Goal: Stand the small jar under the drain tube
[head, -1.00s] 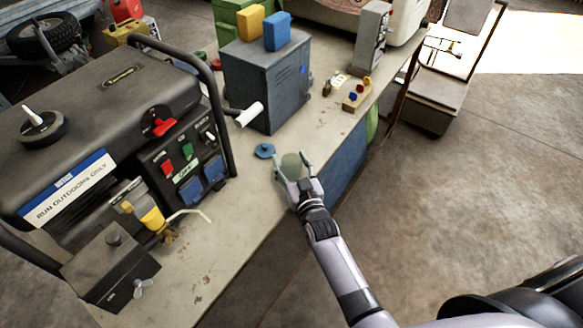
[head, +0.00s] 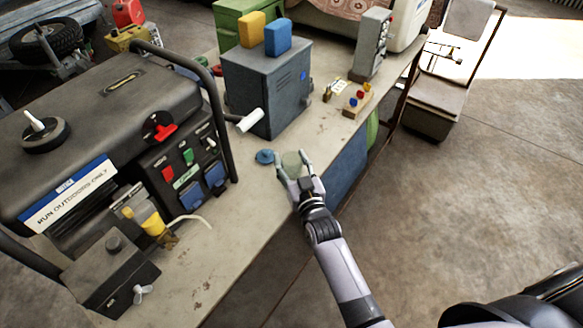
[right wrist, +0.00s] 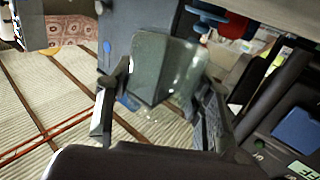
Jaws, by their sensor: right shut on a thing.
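The small jar (head: 292,163) is clear greenish glass. It is between the fingers of my right gripper (head: 294,171), at the front edge of the bench. In the right wrist view the jar (right wrist: 165,68) fills the space between the two dark fingers (right wrist: 165,112), which are shut on it. I cannot tell whether its base touches the bench. The drain tube (head: 190,218) is a thin white bent tube, coming out below the yellow bowl (head: 153,225) on the generator's near side, to the left of my gripper. My left gripper is not in view.
The generator (head: 100,120) stands at the left of the bench. A small blue knobbed object (head: 264,156) lies beside the jar. A grey metal box (head: 268,85) with a white handle stands behind. The bench top (head: 235,235) is clear between the tube and my gripper.

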